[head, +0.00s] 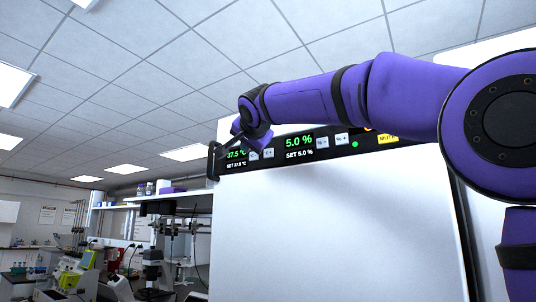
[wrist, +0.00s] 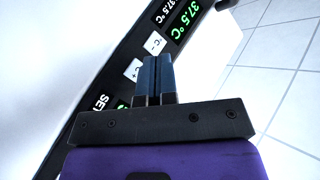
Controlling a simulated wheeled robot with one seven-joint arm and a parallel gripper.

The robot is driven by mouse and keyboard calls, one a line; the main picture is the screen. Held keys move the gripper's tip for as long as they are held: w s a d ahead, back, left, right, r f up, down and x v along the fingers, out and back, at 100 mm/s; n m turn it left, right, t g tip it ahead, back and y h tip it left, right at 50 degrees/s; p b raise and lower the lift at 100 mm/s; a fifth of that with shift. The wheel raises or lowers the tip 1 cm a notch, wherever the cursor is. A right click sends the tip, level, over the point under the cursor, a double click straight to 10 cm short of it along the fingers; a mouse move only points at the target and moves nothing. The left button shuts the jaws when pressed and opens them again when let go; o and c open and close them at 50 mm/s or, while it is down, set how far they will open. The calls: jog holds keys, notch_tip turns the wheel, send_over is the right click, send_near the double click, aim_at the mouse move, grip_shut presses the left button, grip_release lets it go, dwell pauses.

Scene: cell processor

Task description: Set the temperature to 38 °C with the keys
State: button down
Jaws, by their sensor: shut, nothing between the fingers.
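The control panel (head: 310,144) is a black strip along the top of a white machine. Its temperature display (head: 236,154) reads 37.5 °C in green, with SET 37.5 °C in white below. The "°C −" key (wrist: 155,43) and "°C +" key (wrist: 135,70) are white squares beside this display in the wrist view. My gripper (wrist: 158,58) is shut and empty. Its fingertips appear in front of the panel near these two keys, partly covering the area beside them. I cannot tell whether they touch it.
To the right on the panel are a 5.0 % display (head: 299,142), "% −" (head: 322,143) and "% +" (head: 341,139) keys, a green light (head: 355,144) and a yellow button (head: 388,139). A lab bench with equipment stands at far left. Open air surrounds the panel's left end.

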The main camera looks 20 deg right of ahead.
aim_at(260, 159)
jog(key=w+d, duration=0.3)
jog(key=d, duration=0.2)
jog(key=shift+w, duration=0.4)
jog(key=shift+w+d, duration=0.1)
jog(key=shift+d, duration=0.15)
dwell(1.7)
jog(key=shift+w+d, duration=0.15)
jog(key=shift+d, duration=0.05)
jog(key=shift+w+d, duration=0.2)
jog(key=shift+d, duration=0.1)
dwell(1.0)
jog(key=shift+a, duration=0.1)
jog(key=shift+s+a, duration=0.45)
jog(key=shift+a, duration=0.1)
jog(key=shift+s+a, duration=0.75)
jog(key=shift+a, duration=0.25)
jog(key=shift+s+a, duration=0.75)
jog(key=shift+a, duration=0.25)
dwell(0.6)
